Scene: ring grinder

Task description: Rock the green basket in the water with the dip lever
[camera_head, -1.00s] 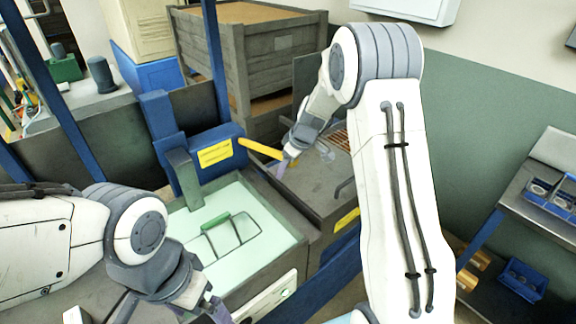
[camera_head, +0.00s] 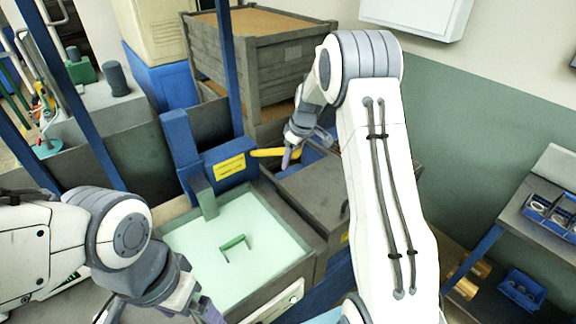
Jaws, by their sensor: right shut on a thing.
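The yellow dip lever (camera_head: 268,152) sticks out to the right from a blue housing with a yellow label (camera_head: 230,166), roughly level. My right gripper (camera_head: 289,153) is shut on the lever near its outer end. The green basket handle (camera_head: 232,242) shows just above the pale green water (camera_head: 200,245) in the grey tank; the rest of the basket is under the water and hardly visible. My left gripper (camera_head: 196,306) is at the tank's near left, low in the picture; its fingers are partly hidden, so its opening is unclear.
A grey crate (camera_head: 250,70) stands behind the lever. A grey bin (camera_head: 310,195) adjoins the tank on the right. A blue post (camera_head: 228,70) rises behind the housing. A shelf with blue trays (camera_head: 550,212) is at the far right.

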